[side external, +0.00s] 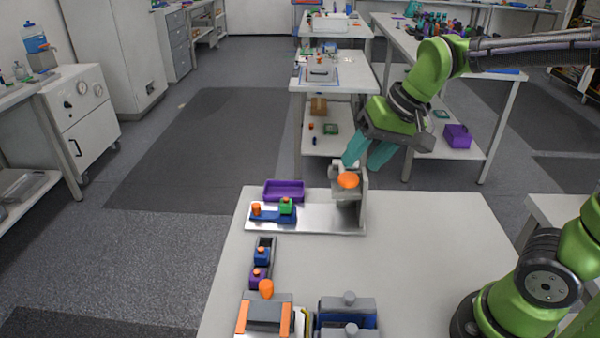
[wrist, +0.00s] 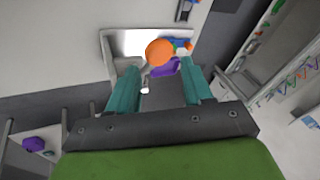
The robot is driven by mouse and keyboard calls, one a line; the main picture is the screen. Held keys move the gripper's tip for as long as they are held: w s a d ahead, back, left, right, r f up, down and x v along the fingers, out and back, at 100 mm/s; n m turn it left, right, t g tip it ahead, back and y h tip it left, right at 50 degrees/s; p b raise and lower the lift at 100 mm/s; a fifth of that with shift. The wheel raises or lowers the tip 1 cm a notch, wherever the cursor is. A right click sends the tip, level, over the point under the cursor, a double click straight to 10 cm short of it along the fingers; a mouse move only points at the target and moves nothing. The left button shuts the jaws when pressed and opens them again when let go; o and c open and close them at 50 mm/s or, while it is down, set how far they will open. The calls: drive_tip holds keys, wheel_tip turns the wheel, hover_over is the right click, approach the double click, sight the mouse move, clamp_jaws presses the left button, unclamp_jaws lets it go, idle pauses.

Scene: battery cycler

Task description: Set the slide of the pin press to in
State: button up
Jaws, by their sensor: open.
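The pin press (side external: 320,217) is a silver base plate with an upright column and an orange round knob (side external: 348,180) at its right end. A blue slide (side external: 272,214) with an orange peg (side external: 256,209) and a green block (side external: 286,205) sits at the plate's left end, apart from the column. My gripper (side external: 367,155) has teal fingers, is open and empty, and is close to the top of the column. In the wrist view the orange knob (wrist: 159,52) shows just beyond and between the fingertips (wrist: 160,78), partly covering the blue slide (wrist: 181,45).
A purple tray (side external: 284,190) stands behind the plate's left end. A dark rack (side external: 263,262) with blue and purple blocks is in front of it. Grey devices (side external: 347,312) stand at the table's front edge. The table (side external: 430,235) right of the press is clear.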

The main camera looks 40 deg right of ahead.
drive_tip(key=w+f+m+g, duration=0.2)
drive_tip(key=w+m, duration=0.4)
drive_tip(key=w, duration=0.8)
drive_tip(key=m+g+h, duration=0.2)
drive_tip(key=m+g, duration=0.1)
drive_tip(key=m, duration=1.6)
hover_over(256, 204)
wheel_tip(256, 204, down, 2)
drive_tip(key=f, duration=0.1)
wheel_tip(256, 204, down, 16)
drive_tip(key=shift+f, duration=0.1)
clamp_jaws()
